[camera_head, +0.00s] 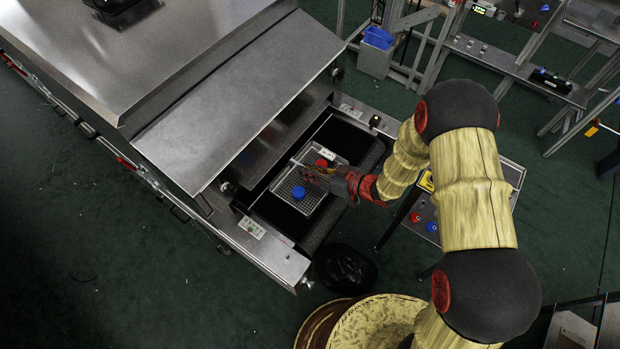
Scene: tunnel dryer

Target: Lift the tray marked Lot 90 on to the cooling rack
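A shallow mesh tray (287,176) lies in the dark outlet opening of the steel dryer. A white label (327,154) is at its upper edge, too small to read. A red round piece (321,163) and a blue round piece (298,192) are on the tray. My gripper (312,172) reaches in from the right over the tray's right side, close to both pieces. Its fingers are small and dark, so I cannot tell whether they touch the tray or are open. No thing in view is clearly marked as the cooling rack.
The dryer's steel hood (225,105) overhangs the opening's upper left. A metal stand (512,172) with red and blue pieces is right of the opening, partly behind my arm. A black bag (345,268) sits below the opening. A blue-topped bin (375,60) stands beyond. Green floor is open at left.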

